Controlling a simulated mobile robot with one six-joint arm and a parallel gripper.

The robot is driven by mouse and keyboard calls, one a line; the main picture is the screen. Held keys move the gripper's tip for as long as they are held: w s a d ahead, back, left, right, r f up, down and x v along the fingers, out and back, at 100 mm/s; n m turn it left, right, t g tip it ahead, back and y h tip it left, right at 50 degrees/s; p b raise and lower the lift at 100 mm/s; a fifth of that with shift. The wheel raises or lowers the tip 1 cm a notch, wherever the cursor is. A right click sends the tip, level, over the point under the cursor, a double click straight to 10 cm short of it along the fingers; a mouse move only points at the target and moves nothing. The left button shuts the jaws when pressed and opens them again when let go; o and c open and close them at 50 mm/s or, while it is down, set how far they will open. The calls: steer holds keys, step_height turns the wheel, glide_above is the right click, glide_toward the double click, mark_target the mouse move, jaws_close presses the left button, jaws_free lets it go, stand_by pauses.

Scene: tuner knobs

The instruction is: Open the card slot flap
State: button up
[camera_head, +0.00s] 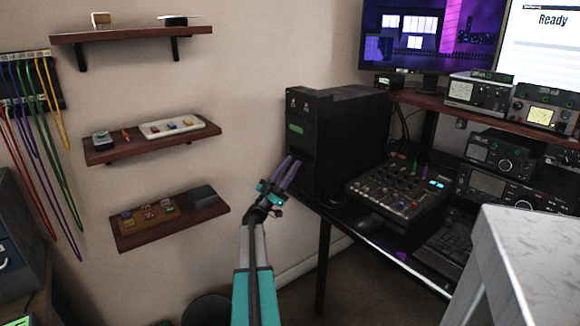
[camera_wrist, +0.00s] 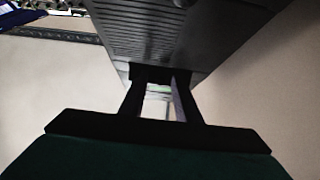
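A black computer tower (camera_head: 350,140) stands on the dark desk, its narrow front facing left with a green label (camera_head: 296,128). I cannot make out the card slot flap for certain in the head view. My gripper (camera_head: 293,162), with purple fingers, is at the lower part of the tower's front. The two fingers look apart, with a gap between them. In the wrist view my gripper (camera_wrist: 158,84) points at the underside of a dark block (camera_wrist: 150,74), possibly the flap, below the tower's ribbed surface (camera_wrist: 150,30). I cannot tell whether the fingertips touch it.
A mixer (camera_head: 398,188) sits right of the tower, with radios (camera_head: 485,150) and monitors beyond. Wall shelves (camera_head: 150,145) with small items and hanging cables (camera_head: 40,130) are at left. A white-grey surface (camera_head: 530,250) is at the lower right.

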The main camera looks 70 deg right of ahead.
stand_by(0.3)
jaws_close()
